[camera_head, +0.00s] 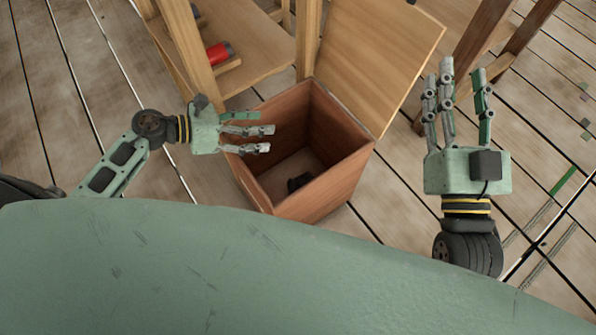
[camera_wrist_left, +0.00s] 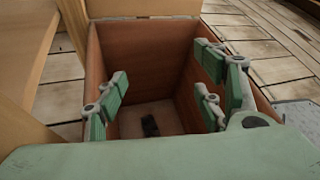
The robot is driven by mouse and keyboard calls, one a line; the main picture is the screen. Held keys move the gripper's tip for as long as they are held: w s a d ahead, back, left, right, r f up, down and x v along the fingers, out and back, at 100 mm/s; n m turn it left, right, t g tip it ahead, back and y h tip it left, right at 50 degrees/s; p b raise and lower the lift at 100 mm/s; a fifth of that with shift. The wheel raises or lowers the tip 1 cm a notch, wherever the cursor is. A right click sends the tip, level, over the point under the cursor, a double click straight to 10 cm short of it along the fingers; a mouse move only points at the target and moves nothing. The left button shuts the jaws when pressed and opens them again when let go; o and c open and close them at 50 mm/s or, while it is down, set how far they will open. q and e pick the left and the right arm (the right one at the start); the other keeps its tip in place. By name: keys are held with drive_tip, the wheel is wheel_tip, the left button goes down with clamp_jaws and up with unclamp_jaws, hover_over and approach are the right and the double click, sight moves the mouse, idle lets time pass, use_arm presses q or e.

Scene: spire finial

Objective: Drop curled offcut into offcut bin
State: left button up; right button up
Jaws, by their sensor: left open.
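The offcut bin (camera_head: 335,191) is an open wooden box on the plank floor, with its lid (camera_head: 375,50) swung back. A small dark piece (camera_head: 299,182), likely the curled offcut, lies on the bin's floor. It also shows in the left wrist view (camera_wrist_left: 150,126), between the fingers and below them. My left gripper (camera_head: 268,137) is open and empty, its fingers over the bin's left side. My right gripper (camera_head: 460,88) is to the right of the bin, fingers extended and apart, with nothing seen in it.
A wooden bench with a lower shelf (camera_head: 262,60) stands behind the bin at the left. A red cylindrical thing (camera_head: 219,53) lies on it. Another wooden frame (camera_head: 487,50) stands at the upper right. Plank floor is clear on the far left.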

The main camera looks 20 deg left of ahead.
use_arm(q)
drive_tip(key=v, duration=0.5)
drive_tip(key=shift+s+a+r, duration=0.15)
drive_tip(key=shift+a, duration=0.1)
